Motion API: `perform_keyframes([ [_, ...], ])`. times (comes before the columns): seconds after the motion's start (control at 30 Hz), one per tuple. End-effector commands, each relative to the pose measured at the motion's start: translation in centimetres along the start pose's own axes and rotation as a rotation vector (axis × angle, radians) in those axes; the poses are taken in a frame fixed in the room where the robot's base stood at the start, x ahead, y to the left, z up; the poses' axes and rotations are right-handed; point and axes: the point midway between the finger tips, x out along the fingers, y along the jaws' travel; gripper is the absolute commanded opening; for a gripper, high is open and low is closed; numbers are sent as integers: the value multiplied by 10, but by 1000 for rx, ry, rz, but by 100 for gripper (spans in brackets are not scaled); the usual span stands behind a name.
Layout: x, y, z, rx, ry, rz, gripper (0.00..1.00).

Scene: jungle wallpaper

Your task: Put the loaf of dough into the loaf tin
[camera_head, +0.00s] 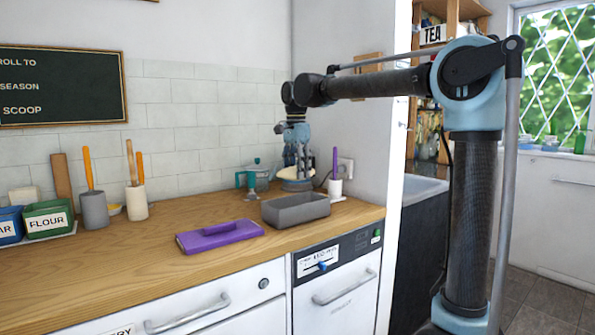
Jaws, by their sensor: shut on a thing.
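The loaf of dough (287,175) is pale and shows partly behind the fingers of my gripper (293,172). My gripper points down near the back of the counter and is shut on the dough. The fingers hide part of the loaf. The grey loaf tin (295,215) stands on the wooden counter, nearer the front edge than my gripper. The dough is behind and above the tin, apart from it.
A teal device (252,179) stands left of my gripper. A white holder (335,188) with a purple-handled tool is to the right. A purple flat object (219,236) lies left of the tin. Utensil pots (136,202) and a green flour box (48,218) stand further left.

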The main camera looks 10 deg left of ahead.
Motion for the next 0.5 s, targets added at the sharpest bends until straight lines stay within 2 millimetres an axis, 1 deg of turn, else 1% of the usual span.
perform_keyframes([
  [0.5,39,0,0,0,0,0,17],
])
